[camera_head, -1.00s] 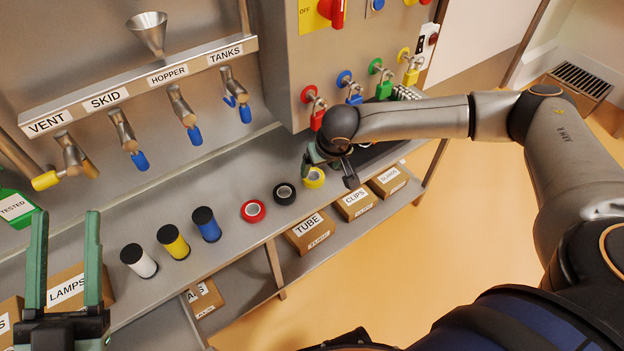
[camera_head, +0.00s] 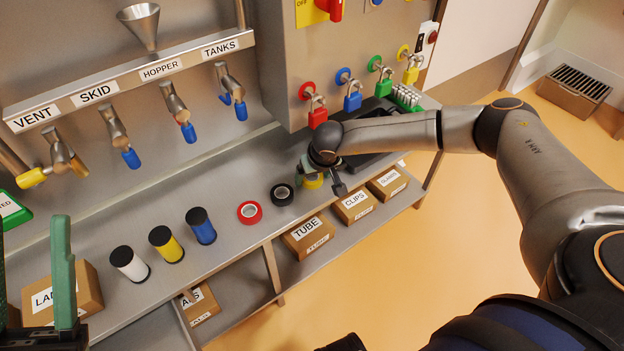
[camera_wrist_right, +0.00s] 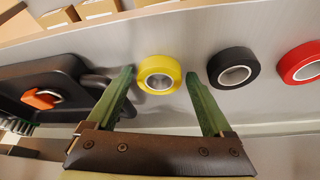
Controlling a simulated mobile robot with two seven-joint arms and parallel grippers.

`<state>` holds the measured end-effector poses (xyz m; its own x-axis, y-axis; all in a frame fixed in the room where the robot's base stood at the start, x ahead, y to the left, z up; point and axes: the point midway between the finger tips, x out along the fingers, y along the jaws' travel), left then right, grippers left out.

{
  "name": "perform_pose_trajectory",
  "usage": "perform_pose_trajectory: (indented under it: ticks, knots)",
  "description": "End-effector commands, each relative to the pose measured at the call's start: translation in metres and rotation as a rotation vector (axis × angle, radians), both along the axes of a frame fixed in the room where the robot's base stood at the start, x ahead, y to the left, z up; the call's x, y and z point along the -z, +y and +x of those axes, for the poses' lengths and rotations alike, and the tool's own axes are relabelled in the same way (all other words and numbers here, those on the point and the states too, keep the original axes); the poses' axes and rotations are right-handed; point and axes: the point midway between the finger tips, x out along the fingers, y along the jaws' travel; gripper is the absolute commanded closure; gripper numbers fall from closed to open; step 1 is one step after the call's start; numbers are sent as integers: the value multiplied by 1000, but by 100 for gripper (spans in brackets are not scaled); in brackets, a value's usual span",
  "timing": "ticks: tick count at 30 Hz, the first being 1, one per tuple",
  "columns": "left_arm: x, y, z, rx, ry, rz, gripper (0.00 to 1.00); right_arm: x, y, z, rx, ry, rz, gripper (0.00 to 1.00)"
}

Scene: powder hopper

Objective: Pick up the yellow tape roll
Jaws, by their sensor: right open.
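The yellow tape roll (camera_wrist_right: 159,74) lies flat on the steel bench, between the spread fingertips of my right gripper (camera_wrist_right: 160,80) in the right wrist view. A gap shows on each side of it, so the gripper is open and not holding it. In the head view the yellow tape roll (camera_head: 313,181) is partly hidden by my right gripper (camera_head: 325,178). The black tape roll (camera_head: 282,195) and the red tape roll (camera_head: 250,212) lie to its left. My left gripper (camera_head: 35,270) is cut off at the lower left, with one finger clearly showing.
A dark tray (camera_wrist_right: 50,88) with an orange item lies close beside my right gripper. Padlocks hang on the cabinet behind, including a red one (camera_head: 317,117). White, yellow and blue spools stand left on the bench. Labelled boxes such as TUBE (camera_head: 308,238) sit on the shelf below.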

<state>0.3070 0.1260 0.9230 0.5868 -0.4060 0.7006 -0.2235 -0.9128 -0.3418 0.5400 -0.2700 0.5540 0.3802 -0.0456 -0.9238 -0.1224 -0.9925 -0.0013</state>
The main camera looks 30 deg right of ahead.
Motion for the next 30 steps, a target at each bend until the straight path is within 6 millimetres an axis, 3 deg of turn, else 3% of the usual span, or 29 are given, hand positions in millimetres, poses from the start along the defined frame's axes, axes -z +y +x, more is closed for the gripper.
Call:
perform_pose_trajectory:
  ticks: [3, 21, 30]
  knots:
    - [-1, 0, 0, 0, 0, 0, 50, 0, 0, 0, 0, 1, 0, 15]
    - [0, 0, 0, 1, 0, 1, 50, 0, 0, -1, 0, 1, -1, 82]
    - [-1, -1, 0, 1, -1, 1, 50, -2, 0, 0, 0, 0, -1, 85]
